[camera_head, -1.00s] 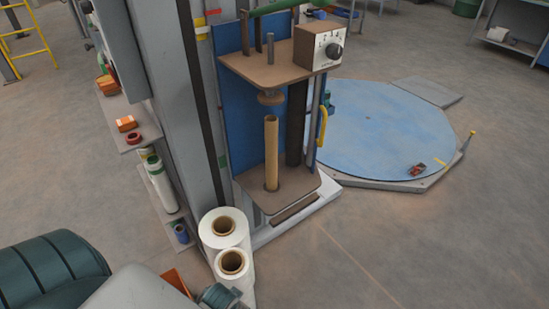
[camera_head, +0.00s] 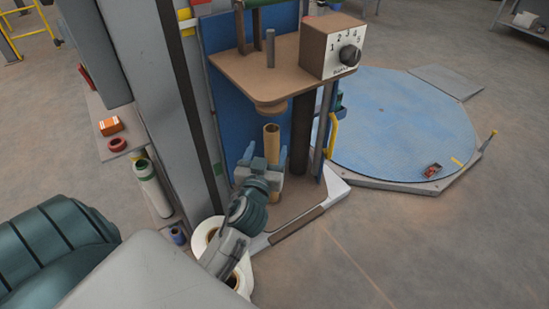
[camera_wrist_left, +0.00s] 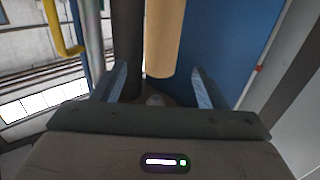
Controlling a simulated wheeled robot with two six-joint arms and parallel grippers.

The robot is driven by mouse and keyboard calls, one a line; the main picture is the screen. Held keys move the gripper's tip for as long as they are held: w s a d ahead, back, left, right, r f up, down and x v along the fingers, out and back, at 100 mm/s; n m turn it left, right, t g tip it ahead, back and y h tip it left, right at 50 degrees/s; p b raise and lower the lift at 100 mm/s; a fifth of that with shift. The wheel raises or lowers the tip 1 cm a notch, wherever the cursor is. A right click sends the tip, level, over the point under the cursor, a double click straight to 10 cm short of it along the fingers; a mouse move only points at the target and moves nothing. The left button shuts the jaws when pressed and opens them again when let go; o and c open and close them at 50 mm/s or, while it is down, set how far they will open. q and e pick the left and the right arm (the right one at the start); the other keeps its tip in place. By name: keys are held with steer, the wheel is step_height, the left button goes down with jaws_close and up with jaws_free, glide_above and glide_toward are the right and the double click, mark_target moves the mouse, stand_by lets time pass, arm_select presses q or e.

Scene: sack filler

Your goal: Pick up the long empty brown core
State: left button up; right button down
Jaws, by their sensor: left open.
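The long brown core (camera_head: 271,139) stands upright under the round disc of the wrapper's upper plate. Its lower part is hidden behind my left gripper (camera_head: 263,157) in the head view. My left gripper is open, with one finger to each side of the core in that view. In the left wrist view the core (camera_wrist_left: 164,38) comes down from the top, ahead of the gap between the open fingers (camera_wrist_left: 161,82). I see no finger touching it. My right gripper is not in view.
The brown upper plate (camera_head: 245,76) with a dial box (camera_head: 329,47) overhangs the core. A dark post (camera_head: 301,132) stands close behind right, and a blue panel (camera_head: 222,45) behind. White film rolls (camera_head: 207,232) stand below my arm. A blue turntable (camera_head: 400,115) lies right.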

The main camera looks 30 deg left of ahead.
mark_target(273, 128)
arm_select(q)
steer(key=shift+w+a+r, duration=0.2)
steer(key=shift+w+r, duration=0.2)
steer(key=shift+w, duration=0.1)
steer(key=shift+w+a+r+p, duration=0.1)
steer(key=shift+w+r+p, duration=0.05)
steer(key=shift+w+p, duration=0.15)
steer(key=p+x, duration=0.2)
steer(key=x, duration=0.4)
steer(key=shift+r+p, duration=0.15)
steer(key=shift+p, duration=0.15)
steer(key=shift+w+a+f, duration=0.25)
steer(key=shift+w, duration=0.2)
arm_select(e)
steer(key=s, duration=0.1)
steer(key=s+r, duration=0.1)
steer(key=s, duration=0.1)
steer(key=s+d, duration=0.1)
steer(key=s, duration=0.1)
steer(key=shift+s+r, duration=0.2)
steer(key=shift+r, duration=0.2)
arm_select(q)
steer(key=c, duration=1.4)
